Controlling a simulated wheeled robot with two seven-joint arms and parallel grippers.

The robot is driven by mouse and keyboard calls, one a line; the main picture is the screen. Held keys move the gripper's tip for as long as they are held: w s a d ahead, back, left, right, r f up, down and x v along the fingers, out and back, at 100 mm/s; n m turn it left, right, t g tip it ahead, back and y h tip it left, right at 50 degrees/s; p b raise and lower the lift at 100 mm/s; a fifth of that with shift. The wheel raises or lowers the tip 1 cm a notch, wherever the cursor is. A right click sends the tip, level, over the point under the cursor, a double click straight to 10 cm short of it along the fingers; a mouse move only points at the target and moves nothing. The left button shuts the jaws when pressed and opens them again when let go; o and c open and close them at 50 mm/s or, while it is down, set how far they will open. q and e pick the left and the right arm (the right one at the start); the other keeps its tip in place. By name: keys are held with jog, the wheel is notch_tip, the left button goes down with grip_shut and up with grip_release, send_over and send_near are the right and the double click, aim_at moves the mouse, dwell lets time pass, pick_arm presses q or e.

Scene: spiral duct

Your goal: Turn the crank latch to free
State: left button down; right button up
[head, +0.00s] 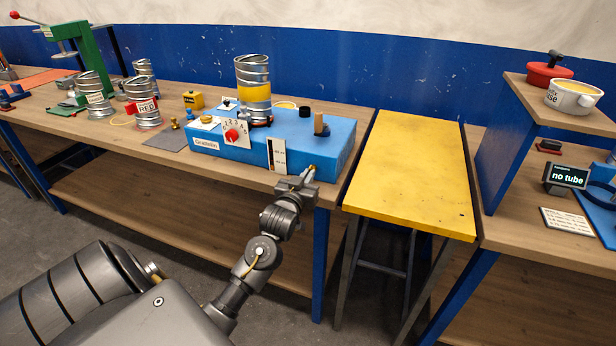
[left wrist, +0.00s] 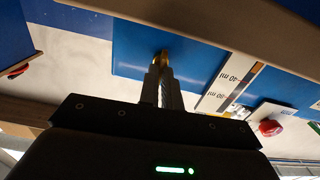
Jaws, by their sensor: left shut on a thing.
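A blue box machine (head: 290,146) stands on the bench, with a spiral metal tube with a yellow band (head: 254,93) upright on top and a white dial with a red knob (head: 232,134) on its front. My left gripper (head: 308,172) is at the front right of the box, shut on a small brass piece (head: 312,167), seemingly the crank latch. The left wrist view shows the narrow closed fingers (left wrist: 160,82) with the brass tip (left wrist: 160,58) between them against the blue face. The fingers hide most of the piece, so its turn angle cannot be told. My right gripper is not in view.
A white scale strip (head: 276,157) is just left of the gripper. A wooden peg (head: 321,125) stands on the box top. A yellow table (head: 415,165) to the right is bare. Several spiral tubes (head: 145,110) stand left. A display (head: 568,176) reads "no tube".

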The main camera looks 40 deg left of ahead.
pick_arm(q)
jog(key=n+p, duration=0.2)
jog(key=shift+r+n, duration=0.2)
jog(key=shift+n, duration=0.2)
jog(key=n+p, duration=0.2)
jog(key=n, duration=0.2)
jog(key=shift+a+n+p, duration=0.15)
jog(key=shift+n+p, duration=0.15)
jog(key=shift+p, duration=0.05)
jog(key=n+p, duration=0.2)
jog(key=n, duration=0.3)
jog(key=shift+f+p, duration=0.15)
jog(key=shift+p, duration=0.25)
jog(key=shift+s+f+n+p, duration=0.15)
jog(key=shift+n+p, duration=0.65)
jog(key=shift+n, duration=1.2)
jog(key=shift+a, duration=0.1)
jog(key=c, duration=1.6)
grip_release()
jog(key=shift+f, duration=0.1)
